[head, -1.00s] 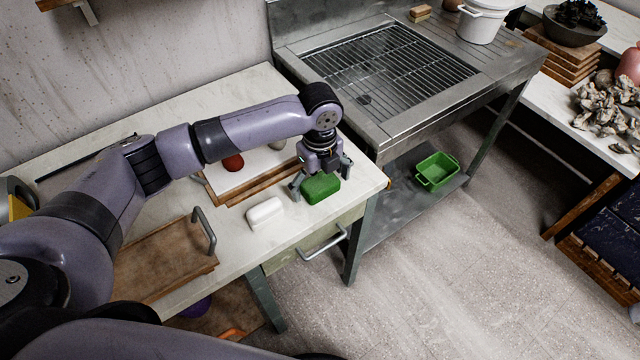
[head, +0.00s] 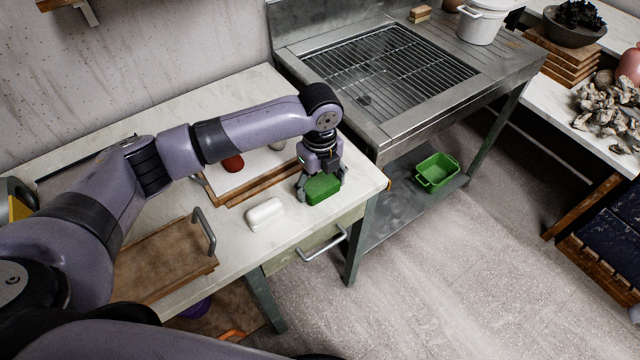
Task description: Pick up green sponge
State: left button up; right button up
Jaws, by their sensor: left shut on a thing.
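The green sponge (head: 323,189) is a block with rounded corners at the right end of the white-topped table (head: 345,207), near its front edge. My left gripper (head: 321,185) comes down over it from above. Its fingers are shut on the sponge, one at each side. I cannot tell whether the sponge is clear of the tabletop. My right gripper is not in view.
A white block (head: 265,214) lies just left of the sponge. Behind it is a wood-edged tray (head: 254,186) with a red round thing (head: 233,163). A brown tray with a handle (head: 165,262) lies left. A metal sink unit (head: 390,130) adjoins the table; a green bin (head: 437,171) sits on its lower shelf.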

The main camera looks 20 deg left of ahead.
aim_at(320, 182)
pick_arm(q)
jog(key=shift+r, duration=0.1)
notch_tip(320, 182, up, 20)
dwell(0.4)
jog(key=o, duration=0.4)
jog(key=c, duration=0.5)
